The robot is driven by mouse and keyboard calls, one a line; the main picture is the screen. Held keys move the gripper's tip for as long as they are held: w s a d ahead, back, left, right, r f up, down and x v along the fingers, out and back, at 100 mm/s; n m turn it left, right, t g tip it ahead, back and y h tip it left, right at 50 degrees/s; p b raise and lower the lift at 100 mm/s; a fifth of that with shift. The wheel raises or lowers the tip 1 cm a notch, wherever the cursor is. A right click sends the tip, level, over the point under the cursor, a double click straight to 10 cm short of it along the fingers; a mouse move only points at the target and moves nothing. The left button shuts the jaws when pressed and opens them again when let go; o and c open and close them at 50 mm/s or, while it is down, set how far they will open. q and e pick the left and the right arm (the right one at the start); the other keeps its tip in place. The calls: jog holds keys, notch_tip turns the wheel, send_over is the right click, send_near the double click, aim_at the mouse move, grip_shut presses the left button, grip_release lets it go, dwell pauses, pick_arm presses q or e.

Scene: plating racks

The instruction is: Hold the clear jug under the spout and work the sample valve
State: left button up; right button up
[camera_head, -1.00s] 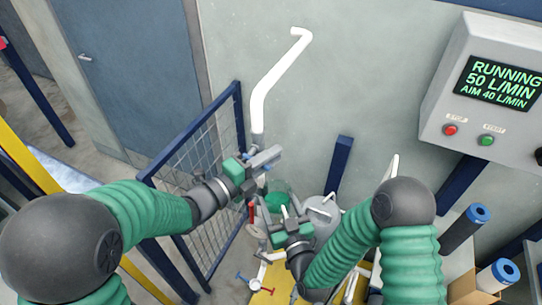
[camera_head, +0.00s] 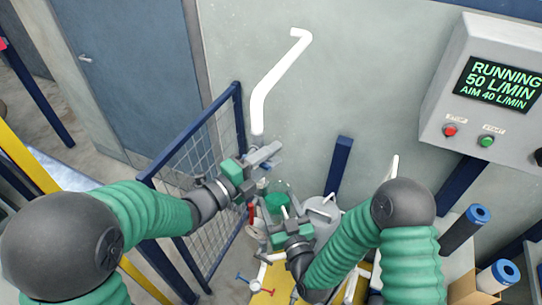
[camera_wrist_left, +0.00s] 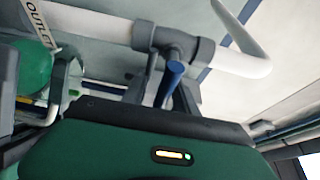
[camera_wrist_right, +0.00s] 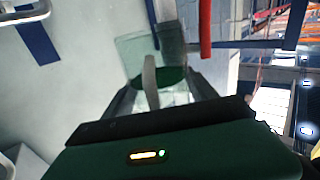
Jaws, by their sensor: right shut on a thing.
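The clear jug (camera_head: 277,203) holds green liquid and is partly hidden by my arms. In the right wrist view the jug (camera_wrist_right: 175,76) shows its pale handle (camera_wrist_right: 151,82) between my right fingers. My right gripper (camera_head: 288,222) is shut on that handle. A grey pipe end (camera_wrist_right: 171,32), apparently the spout, comes down at the jug's mouth. My left gripper (camera_head: 266,156) is higher, by the pipe. In the left wrist view a blue lever (camera_wrist_left: 171,78) below a grey pipe fitting lies between its fingers, which look apart. Contact with the lever cannot be told.
A panel (camera_head: 490,95) reads RUNNING 50 L/MIN, AIM 40 L/MIN, with red and green buttons. A white pipe (camera_head: 275,80) runs up the wall. A blue mesh guard (camera_head: 205,170) stands at left. A grey vessel (camera_head: 322,215) is right of the jug. A red handle (camera_wrist_right: 206,30) hangs nearby.

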pick_arm(q)
jog(key=v, duration=1.2)
jog(key=shift+w, duration=0.1)
jog(key=shift+f, duration=0.15)
